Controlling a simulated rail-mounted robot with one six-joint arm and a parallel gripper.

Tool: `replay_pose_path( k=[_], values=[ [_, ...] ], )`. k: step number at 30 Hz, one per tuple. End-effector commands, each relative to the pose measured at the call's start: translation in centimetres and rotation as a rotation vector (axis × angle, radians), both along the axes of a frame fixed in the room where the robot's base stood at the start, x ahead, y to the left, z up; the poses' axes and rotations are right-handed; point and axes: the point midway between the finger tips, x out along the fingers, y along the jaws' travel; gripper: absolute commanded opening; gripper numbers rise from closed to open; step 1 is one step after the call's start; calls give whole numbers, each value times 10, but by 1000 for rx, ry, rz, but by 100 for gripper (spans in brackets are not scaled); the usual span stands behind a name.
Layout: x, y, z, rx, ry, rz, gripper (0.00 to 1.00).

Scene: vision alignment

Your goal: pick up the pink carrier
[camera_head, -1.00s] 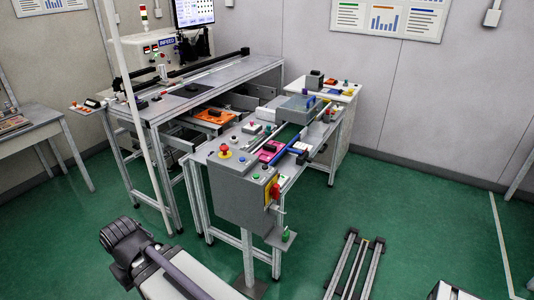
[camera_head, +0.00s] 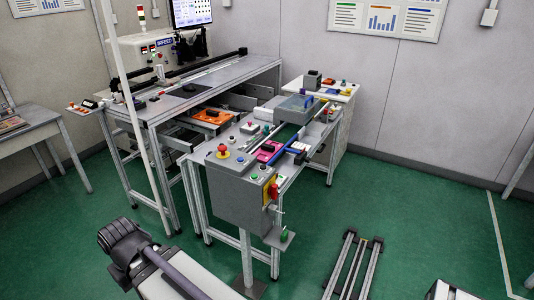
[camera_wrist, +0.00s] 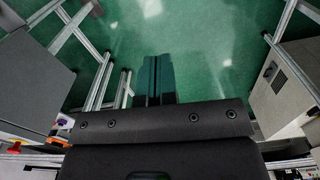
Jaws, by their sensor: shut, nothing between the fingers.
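The pink carrier (camera_head: 269,150) lies on the grey workbench in the head view, beside a blue bar and behind the grey control box. It is small and partly hidden by the things around it. My gripper (camera_wrist: 158,80) shows in the wrist view as two dark fingers side by side with nothing between them. It is shut and points at the green floor, with bench frames to either side. The pink carrier cannot be made out in the wrist view. My gripper's fingers are not visible in the head view.
A grey control box (camera_head: 240,200) with a red emergency button (camera_head: 223,151) stands at the bench's front end. An orange carrier (camera_head: 212,116) lies on a lower shelf to the left.

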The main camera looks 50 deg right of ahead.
Motion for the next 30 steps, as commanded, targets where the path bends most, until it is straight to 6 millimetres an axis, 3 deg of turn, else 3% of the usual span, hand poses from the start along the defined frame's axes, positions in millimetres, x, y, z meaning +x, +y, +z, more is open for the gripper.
replay_pose_path(
  k=[2,27,30],
  values=[
    [0,0,0,0,0,0,7],
    [0,0,0,0,0,0,87],
    [0,0,0,0,0,0,92]
  ],
)
